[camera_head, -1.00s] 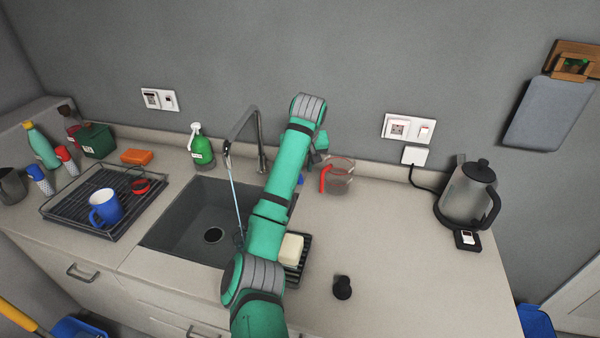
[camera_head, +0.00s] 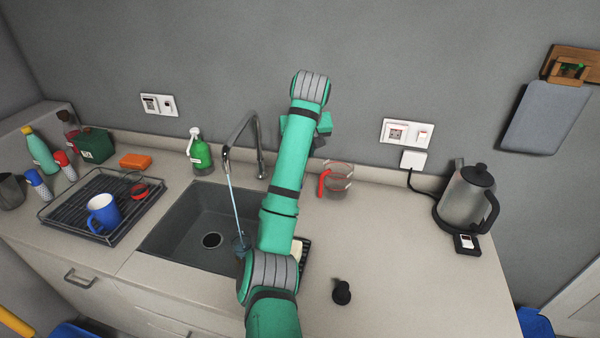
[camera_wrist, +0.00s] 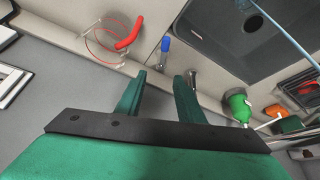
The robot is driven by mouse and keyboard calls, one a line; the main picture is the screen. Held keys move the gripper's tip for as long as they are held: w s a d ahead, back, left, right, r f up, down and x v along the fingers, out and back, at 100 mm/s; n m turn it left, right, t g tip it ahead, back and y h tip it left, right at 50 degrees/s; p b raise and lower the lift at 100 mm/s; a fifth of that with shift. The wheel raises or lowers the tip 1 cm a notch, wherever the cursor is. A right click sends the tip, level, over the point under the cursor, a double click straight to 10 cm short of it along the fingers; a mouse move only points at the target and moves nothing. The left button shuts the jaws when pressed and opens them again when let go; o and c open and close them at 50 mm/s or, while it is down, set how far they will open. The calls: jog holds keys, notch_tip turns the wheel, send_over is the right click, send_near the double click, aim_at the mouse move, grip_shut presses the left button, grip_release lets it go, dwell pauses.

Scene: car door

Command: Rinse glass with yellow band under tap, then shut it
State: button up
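The tap (camera_head: 257,150) arches over the dark sink (camera_head: 185,215), and a thin pale-blue water stream (camera_head: 235,200) runs from its spout. The stream also shows in the wrist view (camera_wrist: 285,35). A clear bluish glass-like shape (camera_head: 241,243) is at the stream's lower end, partly hidden by my arm; no yellow band can be made out. My gripper (camera_wrist: 158,90) is open, with nothing clearly between its fingers. A small blue-ended piece (camera_wrist: 166,44), possibly the tap's lever, lies beyond the fingertips by the sink edge. In the head view my arm hides the fingers.
A clear jug with a red handle (camera_head: 337,180) stands right of my arm. A green soap bottle (camera_head: 200,152) is behind the sink. A rack (camera_head: 75,225) with a blue mug is left, a kettle (camera_head: 467,195) right. The right counter is mostly clear.

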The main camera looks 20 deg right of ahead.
notch_tip(320, 180, up, 4)
jog(key=w, duration=0.1)
jog(key=shift+g, duration=0.4)
jog(key=f, duration=0.5)
jog(key=w+f, duration=0.1)
jog(key=f, duration=0.5)
jog(key=w+f, duration=0.1)
jog(key=f, duration=0.4)
jog(key=shift+d+f, duration=0.15)
jog(key=shift+f, duration=0.2)
jog(key=shift+c, duration=0.6)
grip_shut()
jog(key=shift+d, duration=0.1)
